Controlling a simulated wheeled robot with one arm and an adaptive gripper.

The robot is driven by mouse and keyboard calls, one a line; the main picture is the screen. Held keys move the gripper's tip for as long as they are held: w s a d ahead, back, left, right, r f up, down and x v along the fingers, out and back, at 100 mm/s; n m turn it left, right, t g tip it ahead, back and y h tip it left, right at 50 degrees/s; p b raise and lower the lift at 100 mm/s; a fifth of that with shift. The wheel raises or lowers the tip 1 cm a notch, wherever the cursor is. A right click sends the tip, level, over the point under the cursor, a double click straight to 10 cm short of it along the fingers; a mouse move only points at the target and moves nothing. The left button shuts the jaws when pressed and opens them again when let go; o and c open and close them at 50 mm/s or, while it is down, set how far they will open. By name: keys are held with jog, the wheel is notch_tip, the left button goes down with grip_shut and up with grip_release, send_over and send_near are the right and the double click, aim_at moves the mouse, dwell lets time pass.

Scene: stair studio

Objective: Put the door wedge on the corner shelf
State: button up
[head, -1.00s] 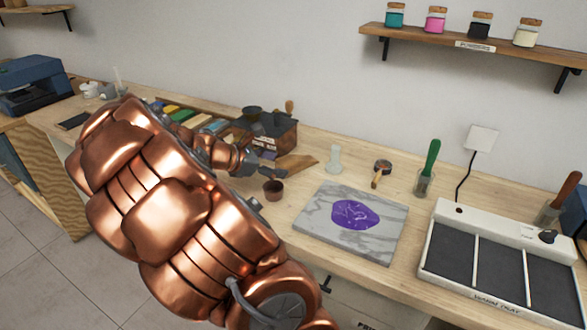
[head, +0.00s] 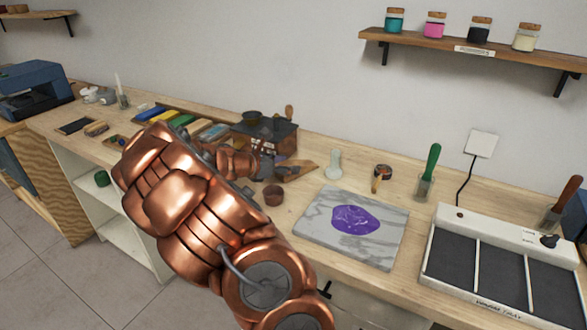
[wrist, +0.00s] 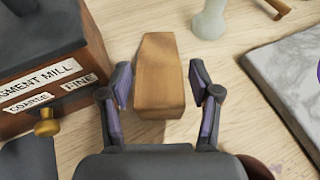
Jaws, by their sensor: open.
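The door wedge (wrist: 158,72) is a plain tan wooden block that tapers away from me, lying on the wooden bench in the wrist view. My gripper (wrist: 160,88) is open, with its two purple-padded fingers on either side of the wedge's near end; gaps show on both sides. In the head view the wedge (head: 304,166) shows only partly, behind my gripper (head: 283,170). A wooden wall shelf (head: 35,20) is at the upper left; I cannot tell whether it is the corner shelf.
The pigment mill (wrist: 50,80) stands close left of my gripper. A small brown cup (head: 273,195), a marble slab (head: 392,238) with purple pigment and a pale glass piece (head: 333,163) are nearby. A jar shelf (head: 480,50) hangs upper right.

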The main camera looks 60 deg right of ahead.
aim_at(294, 163)
jog(key=shift+x, duration=1.6)
jog(key=shift+f, duration=0.1)
jog(key=c, duration=1.1)
notch_tip(294, 163, up, 10)
jog(key=shift+r, duration=0.1)
jog(key=shift+w+a, duration=0.1)
